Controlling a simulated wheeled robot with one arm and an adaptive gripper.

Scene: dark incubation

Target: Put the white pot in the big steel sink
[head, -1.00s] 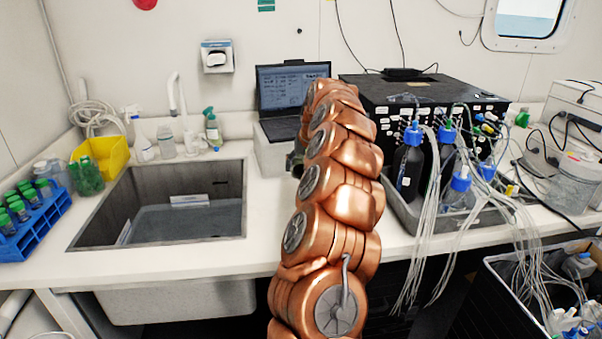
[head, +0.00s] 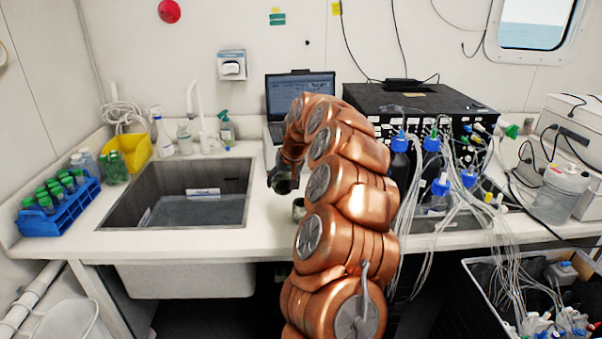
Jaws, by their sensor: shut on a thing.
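The big steel sink (head: 243,186) is set in the white counter at left. Its basin looks empty but for a pale flat piece on its far wall and another by its left wall. My gripper (head: 284,184) is at the end of my copper arm, just right of the sink's right rim, over the counter. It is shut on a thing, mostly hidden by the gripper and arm. A small pale pot (head: 298,212) shows just below the gripper, partly behind my arm; I take it for the white pot. The exact contact of the fingers is too small to see.
A blue rack (head: 62,216) of green-capped tubes and a yellow bin (head: 128,150) stand left of the sink. Spray bottles and a tap (head: 203,120) stand behind it. A laptop (head: 300,95) and tubed bottles are behind and right of my arm.

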